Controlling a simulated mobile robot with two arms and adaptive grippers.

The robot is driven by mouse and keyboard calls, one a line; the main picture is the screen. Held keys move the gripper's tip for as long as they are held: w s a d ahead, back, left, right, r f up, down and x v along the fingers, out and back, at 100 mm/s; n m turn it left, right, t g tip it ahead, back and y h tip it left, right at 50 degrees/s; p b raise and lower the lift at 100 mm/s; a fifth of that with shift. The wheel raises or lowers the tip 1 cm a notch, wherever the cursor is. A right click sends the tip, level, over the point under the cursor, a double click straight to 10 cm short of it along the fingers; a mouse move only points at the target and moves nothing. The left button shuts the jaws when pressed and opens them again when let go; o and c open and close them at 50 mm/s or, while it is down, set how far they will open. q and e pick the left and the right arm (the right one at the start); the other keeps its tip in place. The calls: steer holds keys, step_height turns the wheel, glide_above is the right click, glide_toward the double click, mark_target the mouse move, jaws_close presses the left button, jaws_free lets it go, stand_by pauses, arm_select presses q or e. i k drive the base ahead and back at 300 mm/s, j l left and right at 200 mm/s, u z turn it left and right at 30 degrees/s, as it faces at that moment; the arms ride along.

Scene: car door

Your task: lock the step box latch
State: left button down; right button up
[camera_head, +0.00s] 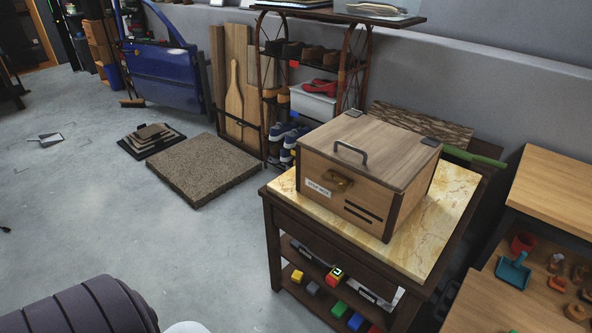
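The step box (345,190) is a wooden box with a closed lid, standing on the light marble top of a dark side table (415,247). A dark metal handle (349,153) is on its lid. A brass-coloured latch (338,180) is on the upper front face, beside a white label (318,188). Two dark slots are lower on that face. Whether the latch is engaged is too small to tell. Neither of my grippers is in view.
The table's lower shelf holds several coloured blocks (339,309). A wooden unit (555,190) with a blue dustpan (513,270) stands at the right. A shoe rack (315,85) is behind. A blue car door (165,72) stands farther back.

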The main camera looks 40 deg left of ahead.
mark_target(344, 181)
steer(key=u, duration=0.9)
steer(key=k+j, duration=0.05)
